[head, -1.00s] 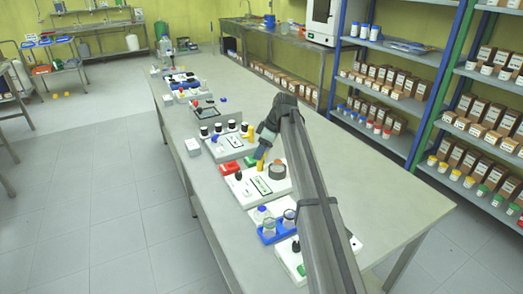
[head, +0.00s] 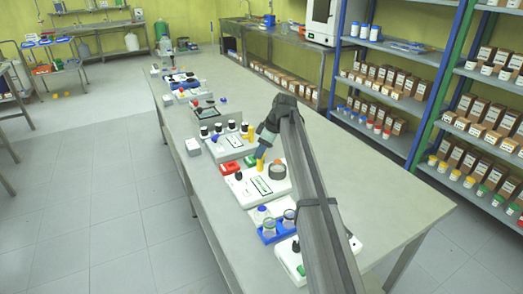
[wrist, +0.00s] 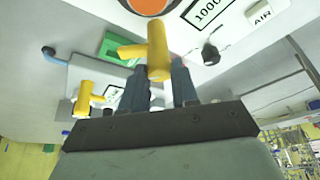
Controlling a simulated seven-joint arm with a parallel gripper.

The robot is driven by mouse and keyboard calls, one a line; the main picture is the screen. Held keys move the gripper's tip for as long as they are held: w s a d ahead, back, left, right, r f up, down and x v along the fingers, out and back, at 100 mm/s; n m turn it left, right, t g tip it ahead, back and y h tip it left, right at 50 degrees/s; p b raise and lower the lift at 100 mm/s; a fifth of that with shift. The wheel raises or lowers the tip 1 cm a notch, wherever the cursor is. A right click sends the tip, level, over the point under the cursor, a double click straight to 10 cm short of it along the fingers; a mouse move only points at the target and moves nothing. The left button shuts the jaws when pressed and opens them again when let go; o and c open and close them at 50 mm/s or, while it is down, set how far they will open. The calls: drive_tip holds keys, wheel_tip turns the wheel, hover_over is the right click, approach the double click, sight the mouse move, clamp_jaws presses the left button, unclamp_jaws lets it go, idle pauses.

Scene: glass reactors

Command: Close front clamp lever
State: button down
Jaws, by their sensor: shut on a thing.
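A yellow clamp lever (wrist: 158,52) stands on a white panel device (head: 242,190) in the middle of the bench. The lever also shows in the head view (head: 261,163), just under my fingertips. My gripper (wrist: 159,78) is shut on this lever, with one dark blue finger on each side of it. A short yellow arm sticks out to the left of the lever in the wrist view. In the head view, my gripper (head: 263,150) points down at the lever from above. A second yellow lever (wrist: 85,98) stands apart, on the white unit (head: 228,146) behind.
A round grey knob (head: 277,171) sits right of the lever on the same panel. A red block (head: 230,168) and a green block (head: 250,160) lie just behind. A blue rack (head: 270,232) with clear vessels stands in front. The bench's right side (head: 380,190) is clear.

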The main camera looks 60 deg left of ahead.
drive_tip(key=shift+m, duration=0.3)
drive_tip(key=m, duration=0.1)
drive_tip(key=m+t, duration=0.1)
drive_tip(key=m, duration=0.1)
drive_tip(key=shift+s+d+m+y, duration=0.1)
drive_tip(key=shift+d+m+y, duration=0.05)
drive_tip(key=shift+m+y, duration=0.2)
drive_tip(key=m+t, duration=0.1)
drive_tip(key=m, duration=0.1)
drive_tip(key=m+t, duration=0.1)
drive_tip(key=m, duration=0.1)
drive_tip(key=shift+s+m+y, duration=0.15)
drive_tip(key=shift+m+y, duration=0.1)
drive_tip(key=m+t, duration=0.1)
drive_tip(key=m, duration=0.3)
drive_tip(key=shift+s+t, duration=0.1)
drive_tip(key=shift+t, duration=0.3)
drive_tip(key=shift+s+m+t+h, duration=0.1)
drive_tip(key=shift+m+t+h, duration=0.25)
drive_tip(key=shift+m, duration=0.9)
drive_tip(key=shift+m+t+h, duration=0.25)
drive_tip(key=shift+m+t, duration=0.2)
drive_tip(key=shift+m, duration=0.8)
drive_tip(key=c, duration=0.9)
unclamp_jaws()
drive_tip(key=shift+o, duration=0.2)
